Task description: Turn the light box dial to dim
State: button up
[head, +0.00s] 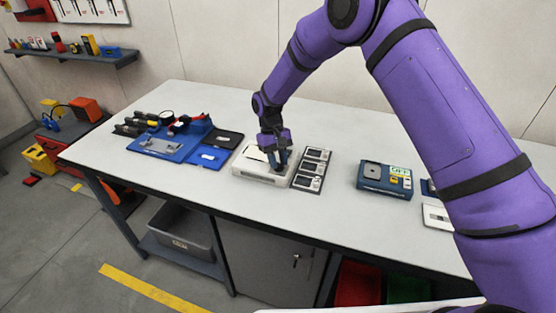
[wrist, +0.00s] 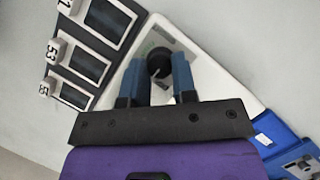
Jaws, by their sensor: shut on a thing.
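The light box (head: 252,169) is a low white box near the middle of the table, with a pale panel on top. It also fills the centre of the wrist view (wrist: 215,75). Its dial is a round black knob (wrist: 160,62) on the top face. My gripper (head: 280,163) reaches down over the right part of the box. In the wrist view my gripper (wrist: 158,75) has its two blue fingers on either side of the dial, shut on it. The dial's pointer and the dim marking cannot be read, and in the head view the fingers hide the dial.
A dark rack with several small labelled panels (head: 311,169) stands close to the right of the box. Blue trays (head: 207,157) and a black pad (head: 224,138) lie to the left. A blue device (head: 385,179) stands further right. The table between rack and device is clear.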

jog(key=o, duration=0.9)
jog(key=v, duration=1)
jog(key=shift+r, duration=0.35)
jog(key=shift+w, duration=0.1)
